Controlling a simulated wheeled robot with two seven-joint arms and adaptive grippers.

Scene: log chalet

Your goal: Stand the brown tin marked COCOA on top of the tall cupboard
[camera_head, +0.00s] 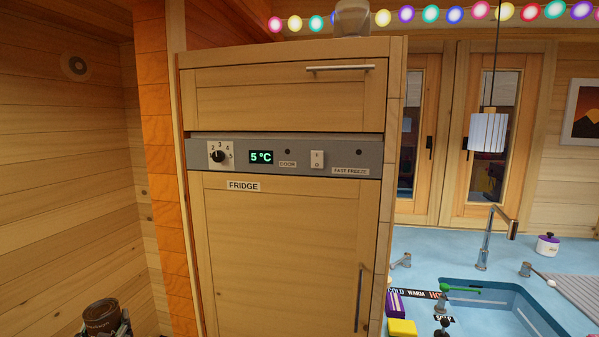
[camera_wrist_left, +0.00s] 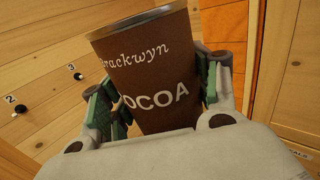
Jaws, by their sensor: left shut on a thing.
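The brown cocoa tin (camera_head: 102,316) is at the bottom left of the head view, held upright in my left gripper (camera_head: 106,330). In the left wrist view the tin (camera_wrist_left: 148,70) shows the words "Brackwyn" and "COCOA" and a shiny rim. The fingers of my left gripper (camera_wrist_left: 158,95) press on both sides of it. The tall cupboard (camera_head: 285,240), a wooden fridge housing, stands in the middle of the head view, right of the gripper and rising well above it. Its top surface is barely seen, edge-on. My right gripper is not in view.
A pale object (camera_head: 352,17) stands on the cupboard's top, right of its middle. Coloured string lights (camera_head: 431,14) hang at upper right. A blue counter (camera_head: 430,250) with a sink and tap (camera_head: 487,240) lies right of the cupboard. A wooden wall (camera_head: 65,170) is at left.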

